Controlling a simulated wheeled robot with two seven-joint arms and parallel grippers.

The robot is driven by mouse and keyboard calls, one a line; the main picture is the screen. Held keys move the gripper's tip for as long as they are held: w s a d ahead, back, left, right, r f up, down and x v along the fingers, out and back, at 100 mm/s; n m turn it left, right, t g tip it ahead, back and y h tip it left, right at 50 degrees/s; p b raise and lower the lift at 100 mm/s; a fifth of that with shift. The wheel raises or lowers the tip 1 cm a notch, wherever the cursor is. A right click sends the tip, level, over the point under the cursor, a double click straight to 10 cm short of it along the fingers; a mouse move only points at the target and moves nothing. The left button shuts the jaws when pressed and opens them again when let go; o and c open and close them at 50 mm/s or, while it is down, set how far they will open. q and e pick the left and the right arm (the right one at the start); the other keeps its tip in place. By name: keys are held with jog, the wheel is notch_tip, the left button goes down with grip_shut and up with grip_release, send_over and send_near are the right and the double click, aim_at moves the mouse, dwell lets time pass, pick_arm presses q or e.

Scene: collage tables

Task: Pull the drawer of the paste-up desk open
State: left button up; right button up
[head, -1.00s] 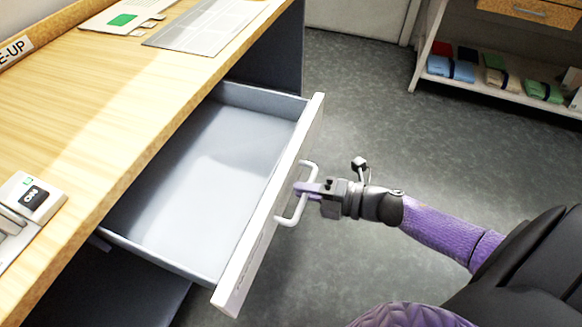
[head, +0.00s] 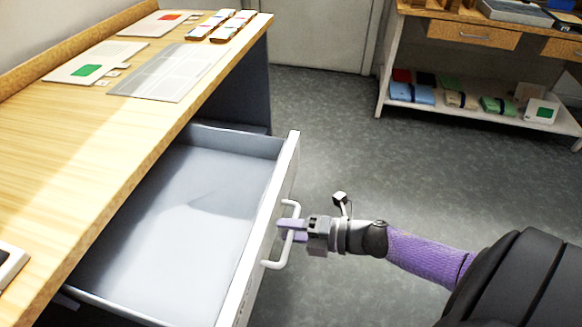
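The drawer (head: 180,210) of the paste-up desk (head: 110,140) stands pulled out well beyond the desk edge, and its grey inside looks empty. Its white front (head: 262,240) faces right and carries a white bar handle (head: 276,264). My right gripper (head: 288,230) comes in from the right. Its purple fingers lie on either side of the handle bar and appear shut on it. The fingers partly hide the middle of the bar. The drawer's near corner is cut off by the bottom edge of the view. My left gripper is not in view.
Printed sheets (head: 165,72), cards and small white-and-coloured blocks (head: 222,25) lie on the desk top. A wooden bench (head: 472,36) with a lower shelf of folded cloths (head: 412,93) stands at the back right. The grey floor (head: 345,130) between is clear.

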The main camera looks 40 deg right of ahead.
pick_arm(q)
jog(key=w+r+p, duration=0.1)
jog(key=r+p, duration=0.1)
jog(key=p, duration=0.1)
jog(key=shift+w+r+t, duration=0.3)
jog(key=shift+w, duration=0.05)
pick_arm(e)
jog(key=v, duration=1)
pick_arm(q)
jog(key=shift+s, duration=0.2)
